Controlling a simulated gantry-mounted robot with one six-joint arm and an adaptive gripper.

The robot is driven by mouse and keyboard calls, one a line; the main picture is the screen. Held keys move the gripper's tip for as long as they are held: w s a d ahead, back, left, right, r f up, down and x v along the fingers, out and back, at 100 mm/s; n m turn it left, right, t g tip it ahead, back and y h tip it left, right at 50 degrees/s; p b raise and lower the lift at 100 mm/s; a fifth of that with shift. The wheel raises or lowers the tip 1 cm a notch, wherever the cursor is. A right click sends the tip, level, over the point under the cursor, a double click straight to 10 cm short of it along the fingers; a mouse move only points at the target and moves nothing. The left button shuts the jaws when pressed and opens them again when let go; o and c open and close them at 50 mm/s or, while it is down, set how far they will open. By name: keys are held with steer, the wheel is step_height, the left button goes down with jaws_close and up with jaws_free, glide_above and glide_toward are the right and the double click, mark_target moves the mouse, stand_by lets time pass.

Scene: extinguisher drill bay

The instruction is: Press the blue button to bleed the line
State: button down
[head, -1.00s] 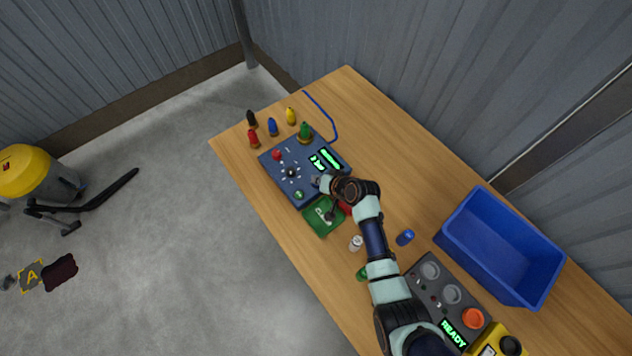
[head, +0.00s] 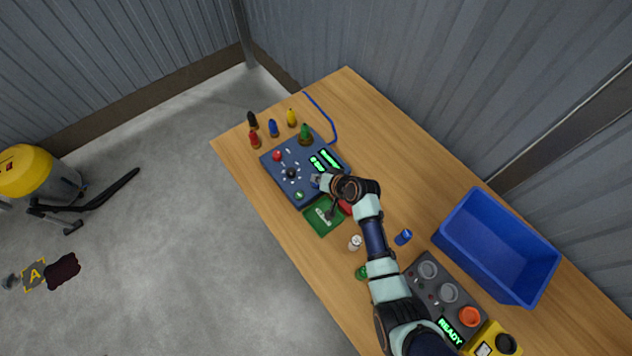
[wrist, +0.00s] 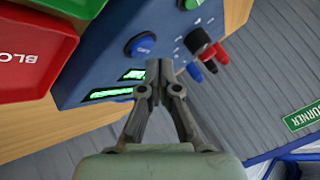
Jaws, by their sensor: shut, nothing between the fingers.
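The blue button (wrist: 141,45) is a round blue cap on the blue control box (wrist: 95,60), just up and left of my fingertips in the wrist view. My gripper (wrist: 159,70) is shut with nothing between the fingers. Its tips are over the box face, beside the button and near the green lit displays (wrist: 125,85); they do not cover the cap. I cannot tell how high they are above the face. In the head view my gripper (head: 318,183) is over the right side of the control box (head: 280,180), and mostly hides the button.
A green tray (head: 318,225) and a red one (wrist: 40,50) adjoin the box. A blue bin (head: 500,245) and a grey panel reading READY (head: 435,290) are to the right. Bare wood lies behind my arm.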

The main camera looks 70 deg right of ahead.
mark_target(318, 184)
steer(key=shift+r+p, duration=2.3)
steer(key=shift+r, duration=0.3)
steer(key=shift+f, duration=0.1)
